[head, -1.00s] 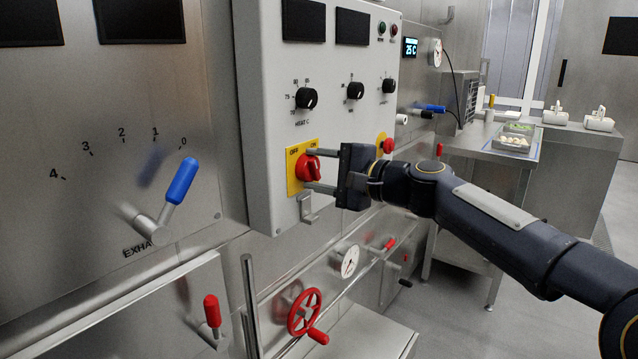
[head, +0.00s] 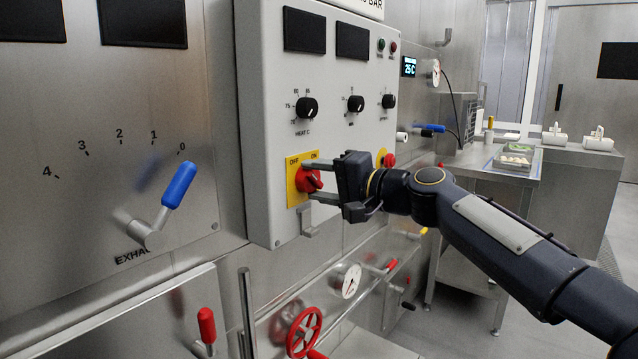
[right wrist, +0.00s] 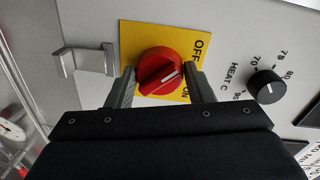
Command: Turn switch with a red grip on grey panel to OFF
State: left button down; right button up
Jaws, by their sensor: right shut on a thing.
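The switch with a red grip (head: 307,181) sits on a yellow plate (head: 291,190) marked OFF and ON, low on the grey panel (head: 270,130). My right gripper (head: 308,180) comes in from the right, with one finger above the red grip and one below. In the right wrist view the red grip (right wrist: 152,67) lies between the two fingers of my right gripper (right wrist: 160,85), which are shut on it. The white mark on the grip points between the OFF and ON words. My left gripper is not in view.
A metal hook (head: 309,222) juts out just below the switch. Black knobs (head: 307,107) stand above it. A second red switch (head: 388,160) is beyond my gripper. A blue-handled lever (head: 178,186) is at left, and a red handwheel (head: 304,332) is below.

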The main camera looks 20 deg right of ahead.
jog(key=o, duration=1)
jog(key=shift+c, duration=0.2)
jog(key=v, duration=0.7)
jog(key=shift+s+d+b, duration=0.25)
jog(key=shift+s+b, duration=0.1)
jog(key=shift+b, duration=0.05)
jog(key=s+a+f+n+g+h, duration=0.1)
jog(key=s+f+n+g+h, duration=0.25)
jog(key=s+f, duration=1.2)
jog(key=s+f+n+g+h, duration=0.35)
jog(key=s+f, duration=0.95)
jog(key=f, duration=0.5)
notch_tip(320, 180, up, 27)
jog(key=g+p, duration=0.1)
jog(key=p, duration=2.7)
jog(key=shift+s+m, duration=0.3)
jog(key=shift+s, duration=0.05)
